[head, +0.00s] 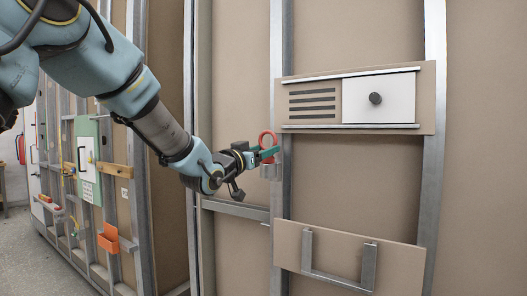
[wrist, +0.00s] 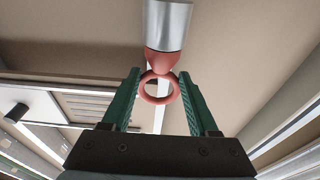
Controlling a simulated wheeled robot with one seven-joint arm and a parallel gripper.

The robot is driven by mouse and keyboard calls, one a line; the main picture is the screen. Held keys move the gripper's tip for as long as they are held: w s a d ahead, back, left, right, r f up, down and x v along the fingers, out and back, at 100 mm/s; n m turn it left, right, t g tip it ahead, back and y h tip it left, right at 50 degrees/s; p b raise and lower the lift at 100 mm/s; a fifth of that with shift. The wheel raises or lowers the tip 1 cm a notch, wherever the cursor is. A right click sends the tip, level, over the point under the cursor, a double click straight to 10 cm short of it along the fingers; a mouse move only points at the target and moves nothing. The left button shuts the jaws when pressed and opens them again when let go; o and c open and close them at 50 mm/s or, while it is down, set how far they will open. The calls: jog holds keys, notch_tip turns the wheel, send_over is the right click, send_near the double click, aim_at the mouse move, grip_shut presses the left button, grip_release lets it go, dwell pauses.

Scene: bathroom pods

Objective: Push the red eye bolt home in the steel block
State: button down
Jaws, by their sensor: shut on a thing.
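A panel with a sliding white door (head: 390,100) and dark slots is right of my gripper. A lower board with a metal U-shaped bracket (head: 340,276) is below. Vertical metal studs (head: 432,150) frame the tan wall. An orange bin (head: 109,238) is far left.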

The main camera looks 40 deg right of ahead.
jog(key=shift+c, duration=0.4)
grip_release()
jog(key=shift+a+f, duration=0.1)
jog(key=b+v, duration=0.2)
jog(key=v, duration=0.8)
jog(key=shift+a+b, duration=0.35)
